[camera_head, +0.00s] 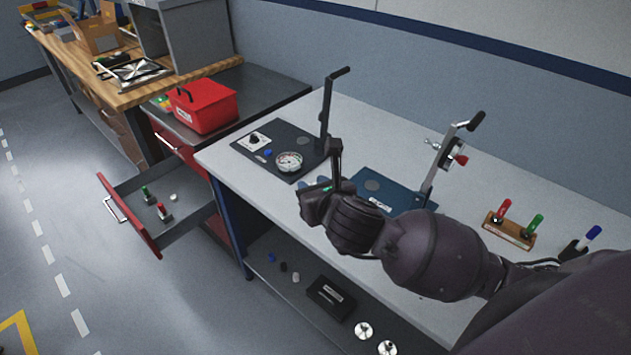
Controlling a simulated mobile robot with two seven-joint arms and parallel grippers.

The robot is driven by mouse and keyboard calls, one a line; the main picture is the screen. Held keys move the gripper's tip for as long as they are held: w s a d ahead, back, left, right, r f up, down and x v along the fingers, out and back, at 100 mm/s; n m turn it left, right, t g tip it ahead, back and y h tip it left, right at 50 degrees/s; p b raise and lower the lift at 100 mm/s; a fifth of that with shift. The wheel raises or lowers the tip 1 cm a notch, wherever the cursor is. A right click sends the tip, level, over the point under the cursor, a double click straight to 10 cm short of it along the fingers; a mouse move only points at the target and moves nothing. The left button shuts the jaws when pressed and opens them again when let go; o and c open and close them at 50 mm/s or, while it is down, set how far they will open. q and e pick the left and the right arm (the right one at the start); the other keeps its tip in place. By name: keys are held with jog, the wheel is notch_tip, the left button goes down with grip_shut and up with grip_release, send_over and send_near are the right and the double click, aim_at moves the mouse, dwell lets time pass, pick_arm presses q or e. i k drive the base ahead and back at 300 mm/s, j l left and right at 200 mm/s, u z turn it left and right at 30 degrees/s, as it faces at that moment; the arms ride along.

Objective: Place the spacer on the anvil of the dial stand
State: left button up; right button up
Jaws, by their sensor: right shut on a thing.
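My right gripper (318,203) reaches in from the right over the light grey bench top, in front of the two stands. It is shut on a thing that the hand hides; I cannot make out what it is. A stand with a dark base (262,139), an upright post and a round white dial (289,162) is behind and left of the gripper. A round pad (303,141) lies on that base. A second stand with a blue base (400,200) and a clamp with a red knob is to the right, partly behind my arm. I cannot clearly identify the spacer. My left gripper is not in view.
A rack with red and green handled tools (510,228) stands at the bench's right. A red toolbox (204,106) sits on the cabinet at left, above an open drawer (128,215). The lower shelf (262,282) holds a black box and small parts.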

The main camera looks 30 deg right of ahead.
aim_at(372, 184)
jog(key=z, duration=0.55)
jog(key=i+j+z, duration=0.15)
jog(key=z, duration=0.25)
jog(key=j+z, duration=0.35)
jog(key=i+j+z, duration=0.15)
jog(key=j, duration=0.25)
jog(key=j+z, duration=0.2)
jog(key=j, duration=0.2)
jog(key=i+j+z, duration=0.1)
jog(key=j, duration=1.3)
